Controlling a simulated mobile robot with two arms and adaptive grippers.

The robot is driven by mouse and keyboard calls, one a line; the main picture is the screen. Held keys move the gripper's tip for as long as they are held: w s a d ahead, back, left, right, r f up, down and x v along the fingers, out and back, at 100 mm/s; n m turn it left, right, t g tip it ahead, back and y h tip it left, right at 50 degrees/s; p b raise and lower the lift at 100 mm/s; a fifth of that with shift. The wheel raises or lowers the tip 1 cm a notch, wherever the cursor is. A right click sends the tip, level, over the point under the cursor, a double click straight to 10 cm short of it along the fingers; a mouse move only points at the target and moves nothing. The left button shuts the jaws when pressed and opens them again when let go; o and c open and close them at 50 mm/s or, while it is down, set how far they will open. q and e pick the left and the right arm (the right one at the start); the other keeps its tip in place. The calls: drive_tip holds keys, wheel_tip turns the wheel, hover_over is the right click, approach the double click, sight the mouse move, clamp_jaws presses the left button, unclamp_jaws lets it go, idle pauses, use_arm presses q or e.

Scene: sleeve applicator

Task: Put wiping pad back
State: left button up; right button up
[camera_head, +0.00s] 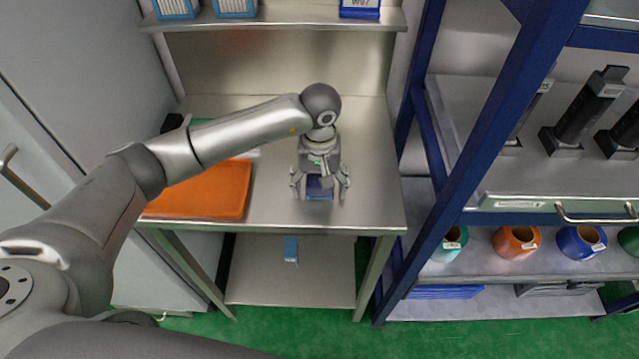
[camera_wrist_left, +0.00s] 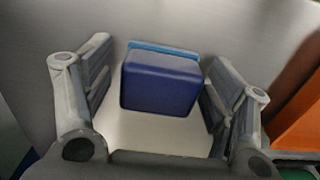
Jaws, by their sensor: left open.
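A dark blue block with a light blue strip along one edge, apparently the wiping pad (camera_head: 319,187), is on the steel table top (camera_head: 370,190). My left gripper (camera_head: 320,193) is directly over it, pointing down with its fingers spread. In the left wrist view the blue block (camera_wrist_left: 160,85) sits between the two open fingers, with a gap on each side. The gripper partly hides the block in the head view. My right gripper is not in view.
An orange tray or mat (camera_head: 205,195) lies left of the gripper, under my left arm. A small blue item (camera_head: 291,250) is on the lower shelf (camera_head: 325,285). A blue-framed rack (camera_head: 470,150) stands close on the right. The table's right side is clear.

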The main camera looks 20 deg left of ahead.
use_arm(q)
drive_tip(key=shift+r+p, duration=0.25)
drive_tip(key=shift+p, duration=0.05)
wheel_tip(320, 180, up, 10)
drive_tip(key=b, duration=0.3)
drive_tip(key=shift+r+b, duration=0.2)
drive_tip(key=shift+b, duration=0.2)
drive_tip(key=shift+r, duration=0.7)
